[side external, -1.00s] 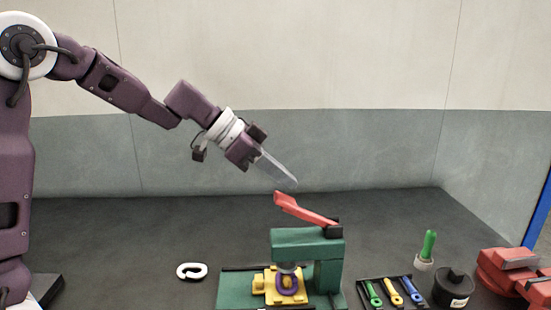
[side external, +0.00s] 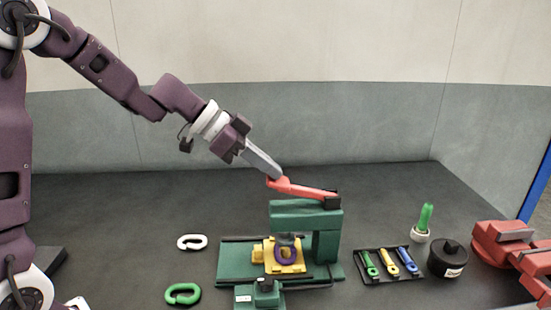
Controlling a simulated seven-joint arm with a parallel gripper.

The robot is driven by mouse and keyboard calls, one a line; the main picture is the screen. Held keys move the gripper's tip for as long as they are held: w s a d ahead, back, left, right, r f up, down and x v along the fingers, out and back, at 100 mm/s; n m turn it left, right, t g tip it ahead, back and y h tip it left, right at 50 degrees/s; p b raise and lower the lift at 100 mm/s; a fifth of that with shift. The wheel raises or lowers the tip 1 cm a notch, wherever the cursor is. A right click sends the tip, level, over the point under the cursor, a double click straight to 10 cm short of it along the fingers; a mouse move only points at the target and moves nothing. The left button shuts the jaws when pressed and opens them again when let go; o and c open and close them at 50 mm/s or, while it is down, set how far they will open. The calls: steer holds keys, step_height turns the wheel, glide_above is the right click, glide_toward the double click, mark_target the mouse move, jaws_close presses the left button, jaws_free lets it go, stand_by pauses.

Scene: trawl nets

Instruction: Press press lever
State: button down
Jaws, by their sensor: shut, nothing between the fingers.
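The red press lever (side external: 303,190) sits on top of the green press (side external: 306,215), hinged at a dark block on its right end. It slopes gently, with its free left end only slightly higher than the hinge. My gripper (side external: 280,175) is shut with nothing between its fingers. Its fingertips are at the lever's free left end and appear to touch it from above. Below the press head a purple ring (side external: 285,255) lies on a yellow fixture (side external: 270,262).
A white link (side external: 192,242) and a green link (side external: 183,294) lie left of the press. To its right are a dark tray (side external: 373,277) with coloured tools, a green-handled tool (side external: 425,217), a black pot (side external: 447,260) and a red vise (side external: 500,245).

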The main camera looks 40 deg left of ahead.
steer(key=shift+s+a+f, duration=0.25)
steer(key=shift+s+f, duration=0.05)
steer(key=shift+f, duration=0.55)
steer(key=shift+s+a+f, duration=0.25)
steer(key=shift+s+f, duration=0.05)
steer(key=shift+f, duration=0.55)
steer(key=shift+s+a+f, duration=0.25)
steer(key=shift+s+f, duration=0.05)
steer(key=shift+f, duration=0.55)
steer(key=v, duration=1.2)
steer(key=shift+w+r, duration=0.1)
steer(key=shift+r, duration=0.05)
steer(key=w+d+r, duration=0.5)
steer(key=r, duration=0.4)
steer(key=shift+w+r, duration=0.15)
steer(key=shift+r, duration=0.1)
